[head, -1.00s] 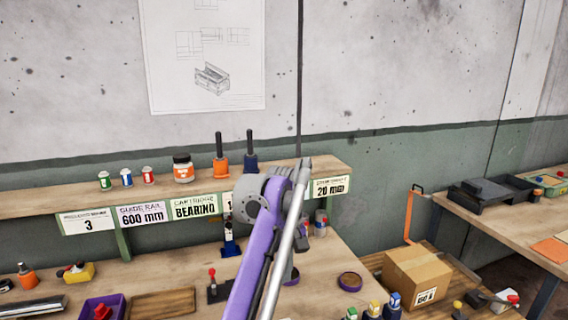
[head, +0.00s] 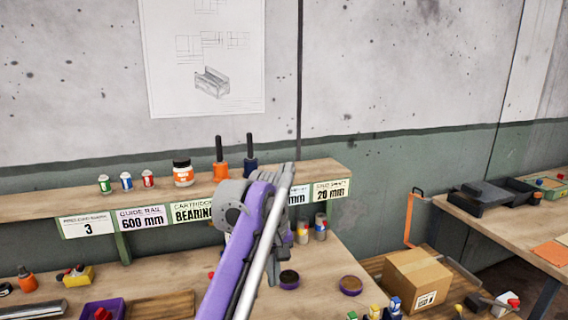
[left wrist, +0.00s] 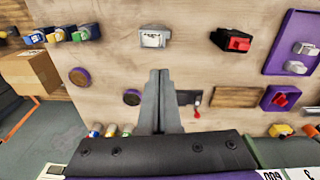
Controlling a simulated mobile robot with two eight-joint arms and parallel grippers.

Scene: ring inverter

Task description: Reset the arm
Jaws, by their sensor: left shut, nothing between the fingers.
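My left arm, purple and grey, rises through the lower middle of the head view, in front of the shelf labels. Two purple rings (head: 289,279) (head: 350,285) lie apart on the bench, right of the arm in the head view. They also show left of the fingers in the left wrist view (left wrist: 79,77) (left wrist: 132,97). My right gripper is not in view.
A purple tray (head: 90,313) and a yellow block (head: 79,276) are on the bench. A cardboard box (head: 418,276) and a side table (head: 500,224) stand right.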

